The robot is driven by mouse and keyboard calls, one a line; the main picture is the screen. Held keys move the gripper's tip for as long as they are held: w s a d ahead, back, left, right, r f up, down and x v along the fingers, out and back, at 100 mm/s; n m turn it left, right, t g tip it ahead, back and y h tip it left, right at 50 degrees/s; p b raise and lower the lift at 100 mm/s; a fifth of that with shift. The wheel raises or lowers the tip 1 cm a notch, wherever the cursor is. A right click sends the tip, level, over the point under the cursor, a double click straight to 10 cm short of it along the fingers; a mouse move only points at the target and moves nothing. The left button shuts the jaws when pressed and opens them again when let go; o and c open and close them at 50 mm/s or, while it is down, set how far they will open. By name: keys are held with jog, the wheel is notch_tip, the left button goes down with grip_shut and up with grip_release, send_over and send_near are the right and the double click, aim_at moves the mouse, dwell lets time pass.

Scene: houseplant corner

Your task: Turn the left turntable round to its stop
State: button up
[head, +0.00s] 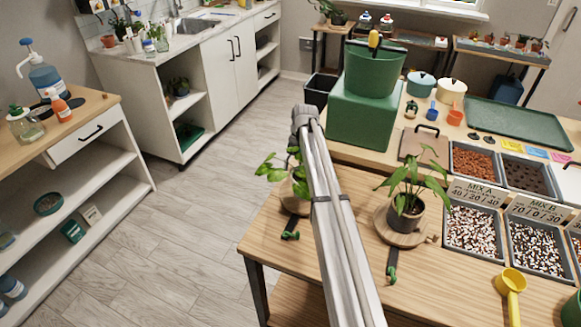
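The left turntable (288,203) is a round wooden disc near the left edge of the wooden table, bearing a potted plant with broad green leaves (272,170). My arm crosses in front and hides much of the turntable, the pot and some of the plant. A green fitting (290,235) lies just in front of it. The right turntable (405,237) carries a leafy plant in a dark pot (405,216), with a small wooden knob at its right and another green fitting (392,272) in front. My gripper does not show; only my arm's links are visible.
A green block (362,118) with a green bucket (375,72) stands behind the turntables. Trays of soil mix (476,232) and a yellow scoop (511,282) are at the right. A white shelf unit (75,185) stands left across open floor.

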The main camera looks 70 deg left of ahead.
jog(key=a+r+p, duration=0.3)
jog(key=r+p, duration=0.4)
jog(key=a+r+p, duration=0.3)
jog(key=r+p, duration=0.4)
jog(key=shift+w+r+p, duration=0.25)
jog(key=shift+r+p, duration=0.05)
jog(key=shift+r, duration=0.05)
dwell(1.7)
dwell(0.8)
